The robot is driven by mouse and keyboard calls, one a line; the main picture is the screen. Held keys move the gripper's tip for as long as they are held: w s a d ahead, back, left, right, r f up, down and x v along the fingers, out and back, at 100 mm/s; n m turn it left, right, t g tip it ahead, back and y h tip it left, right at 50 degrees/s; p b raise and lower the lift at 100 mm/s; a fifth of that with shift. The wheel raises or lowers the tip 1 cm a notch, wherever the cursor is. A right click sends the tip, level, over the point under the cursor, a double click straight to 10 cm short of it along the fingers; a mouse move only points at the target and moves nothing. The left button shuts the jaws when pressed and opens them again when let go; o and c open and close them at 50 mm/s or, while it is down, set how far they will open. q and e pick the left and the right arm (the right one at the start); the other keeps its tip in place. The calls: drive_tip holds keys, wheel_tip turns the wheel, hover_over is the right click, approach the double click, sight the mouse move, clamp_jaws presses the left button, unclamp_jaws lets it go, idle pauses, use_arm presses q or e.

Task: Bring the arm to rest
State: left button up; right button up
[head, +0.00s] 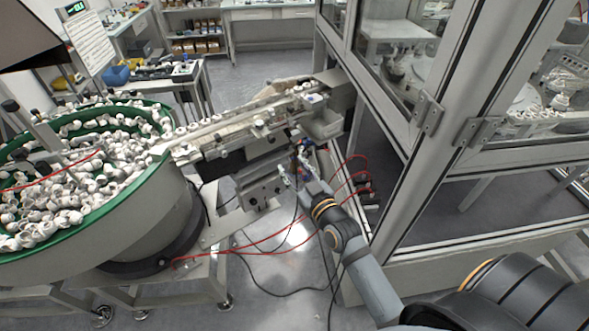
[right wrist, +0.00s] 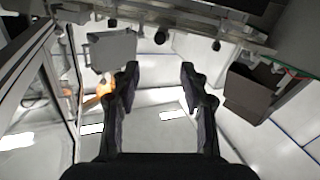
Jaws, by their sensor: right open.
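My right arm (head: 362,265) comes in from the lower right of the head view and reaches up toward the feed rail. My right gripper (right wrist: 160,82) shows in the right wrist view with its two dark fingers spread apart and nothing between them. In the head view the right gripper (head: 297,168) is small and partly lost against the machinery beside the rail's right end. My left gripper is not in view.
A green-rimmed bowl (head: 166,150) full of white caps stands at the left. A feed rail (head: 235,125) runs from it to a framed glass cabinet (head: 405,150) at the right. Red hoses and black cables (head: 270,250) hang and lie below the rail.

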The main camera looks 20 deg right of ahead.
drive_tip(key=shift+s, duration=0.1)
idle(0.4)
drive_tip(key=s+d+f+m+g+h+b, duration=0.1)
drive_tip(key=s+f+g, duration=0.25)
drive_tip(key=f, duration=0.95)
drive_tip(key=s+d+f+g, duration=0.2)
drive_tip(key=s+f, duration=0.2)
drive_tip(key=f, duration=1)
drive_tip(key=s+d+f+m+g+h+b, duration=0.1)
drive_tip(key=s+f+g, duration=0.25)
drive_tip(key=f, duration=0.95)
drive_tip(key=s+d+f+g, duration=0.1)
drive_tip(key=s+f+g, duration=0.1)
drive_tip(key=s+f, duration=0.4)
drive_tip(key=s+d+f+g, duration=0.1)
drive_tip(key=s+f+g, duration=0.2)
drive_tip(key=s+f, duration=0.4)
drive_tip(key=s+d+f+g, duration=0.1)
drive_tip(key=s+f, duration=0.5)
drive_tip(key=s, duration=1.2)
drive_tip(key=shift+s+f+g+b, duration=0.2)
drive_tip(key=shift+g+b, duration=0.15)
drive_tip(key=shift+g, duration=0.55)
